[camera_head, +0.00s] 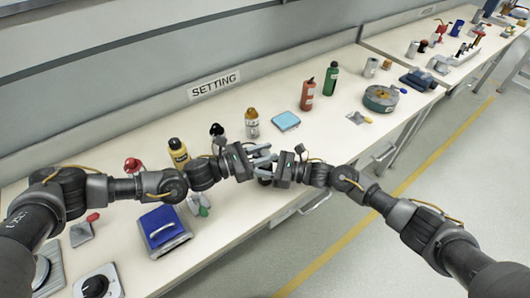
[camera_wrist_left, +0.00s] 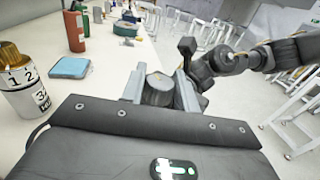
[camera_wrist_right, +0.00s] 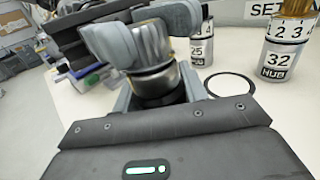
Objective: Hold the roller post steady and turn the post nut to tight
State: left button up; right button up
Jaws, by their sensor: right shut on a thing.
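The roller post shows in the right wrist view as a silver cylinder (camera_wrist_right: 150,45) above a dark lower part with a brass-coloured ring (camera_wrist_right: 155,82). My right gripper (camera_wrist_right: 158,95) is shut on the dark lower part. My left gripper (camera_head: 265,155) reaches in from the other side, with its two fingers apart on either side of the silver upper part. The left wrist view shows the silver end (camera_wrist_left: 158,88) between these fingers. Whether they touch it is hard to tell. The post nut cannot be told apart clearly. In the head view the grippers mostly hide the post.
A blue box (camera_head: 161,226) lies at the front left. A thin black ring (camera_wrist_right: 231,87) shows on the bench in the right wrist view.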

pick_arm(q)
jog(key=c, duration=0.4)
jog(key=shift+c, duration=0.2)
jog(key=shift+g, duration=0.3)
jog(key=m+g+h, duration=0.1)
jog(key=m+g, duration=0.3)
jog(key=g, duration=0.1)
jog(key=shift+w+g, duration=0.1)
jog(key=shift+g, duration=0.3)
jog(key=shift+d+m+g, duration=0.1)
jog(key=shift+m+g, duration=1.6)
jog(key=shift+g, duration=0.8)
jog(key=shift+m+g, duration=0.3)
jog(key=shift+g, duration=0.1)
jog(key=o, duration=1)
jog(key=shift+c, duration=0.2)
